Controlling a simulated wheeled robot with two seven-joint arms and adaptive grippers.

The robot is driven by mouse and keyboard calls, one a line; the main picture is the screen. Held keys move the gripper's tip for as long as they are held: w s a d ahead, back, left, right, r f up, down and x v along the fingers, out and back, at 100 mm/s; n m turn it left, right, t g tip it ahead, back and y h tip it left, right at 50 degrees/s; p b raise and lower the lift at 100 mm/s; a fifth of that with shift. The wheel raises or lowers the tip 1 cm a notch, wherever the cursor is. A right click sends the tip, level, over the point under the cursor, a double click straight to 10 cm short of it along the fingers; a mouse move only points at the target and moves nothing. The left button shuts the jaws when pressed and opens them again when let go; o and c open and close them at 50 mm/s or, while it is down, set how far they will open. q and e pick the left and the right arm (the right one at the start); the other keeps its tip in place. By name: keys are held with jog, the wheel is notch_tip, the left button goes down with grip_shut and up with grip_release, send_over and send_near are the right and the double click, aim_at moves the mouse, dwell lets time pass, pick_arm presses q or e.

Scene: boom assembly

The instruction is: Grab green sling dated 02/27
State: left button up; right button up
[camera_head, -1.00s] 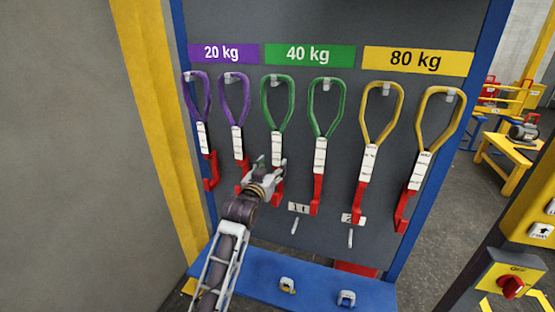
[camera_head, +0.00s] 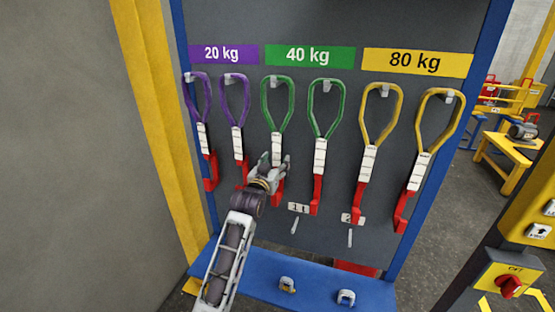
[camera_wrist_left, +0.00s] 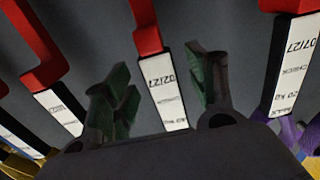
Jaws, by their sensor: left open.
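The left green sling (camera_head: 290,95) hangs from a peg under the 40 kg sign, with a white label and a red hook (camera_head: 278,193) below. In the left wrist view its white label (camera_wrist_left: 166,100) appears to read 02/27. My left gripper (camera_head: 276,162) is open in front of this sling's label and hides part of it. In the left wrist view the open fingers (camera_wrist_left: 160,80) stand on either side of the label; I cannot tell whether they touch it. The right green sling (camera_head: 343,100) hangs beside it. My right gripper is not in view.
Purple slings (camera_head: 247,95) hang close on the left, and yellow slings (camera_head: 401,105) on the right. A neighbouring label (camera_wrist_left: 293,65) seems to read 07/27. A blue ledge (camera_head: 318,275) juts out below the grey board. Small numbered tags (camera_head: 299,208) sit under the slings.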

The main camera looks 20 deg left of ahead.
pick_arm(q)
jog(key=shift+w, duration=1.2)
grip_shut()
jog(key=shift+r, duration=0.15)
